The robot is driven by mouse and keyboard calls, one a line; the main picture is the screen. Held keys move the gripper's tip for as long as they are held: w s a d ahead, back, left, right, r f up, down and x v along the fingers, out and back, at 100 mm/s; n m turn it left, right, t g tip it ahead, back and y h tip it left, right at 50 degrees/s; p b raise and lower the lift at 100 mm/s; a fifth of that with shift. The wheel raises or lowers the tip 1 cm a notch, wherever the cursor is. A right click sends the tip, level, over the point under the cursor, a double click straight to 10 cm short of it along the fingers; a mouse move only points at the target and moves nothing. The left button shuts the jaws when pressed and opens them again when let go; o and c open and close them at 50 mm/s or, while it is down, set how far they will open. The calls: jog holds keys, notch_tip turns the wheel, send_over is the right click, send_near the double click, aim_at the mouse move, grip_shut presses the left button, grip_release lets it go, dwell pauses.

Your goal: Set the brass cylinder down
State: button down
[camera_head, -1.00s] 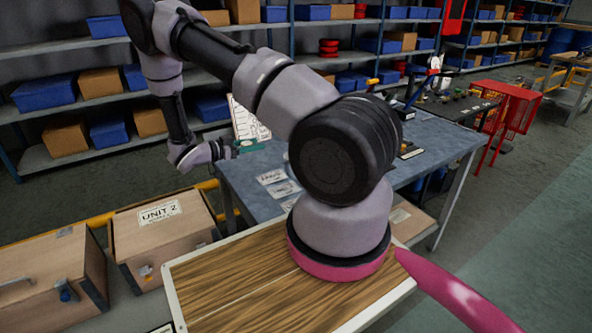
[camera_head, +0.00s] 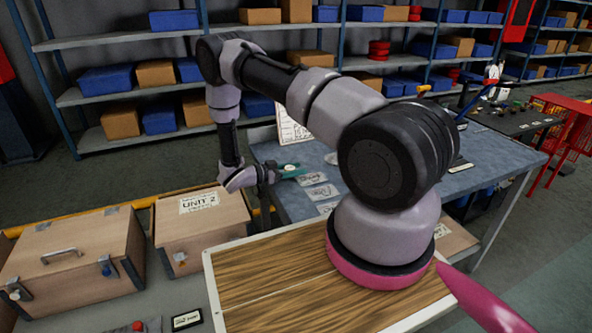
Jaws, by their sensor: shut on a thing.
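My gripper (camera_head: 290,172) is small in the view, at the end of my arm, left of its base. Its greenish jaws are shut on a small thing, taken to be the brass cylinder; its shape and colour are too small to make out. The gripper appears in front of the left part of the blue-grey workbench (camera_head: 385,178), right of the UNIT 2 box. I cannot tell how far above any surface it is.
The wooden UNIT 2 box (camera_head: 203,225) and a larger wooden case (camera_head: 72,262) stand at the left. Cards (camera_head: 318,192) lie on the workbench. Shelves with blue and brown bins line the back. A red wire cage (camera_head: 562,140) stands right.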

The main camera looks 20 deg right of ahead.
jog(key=shift+f, duration=0.1)
jog(key=shift+c, duration=1.7)
grip_release()
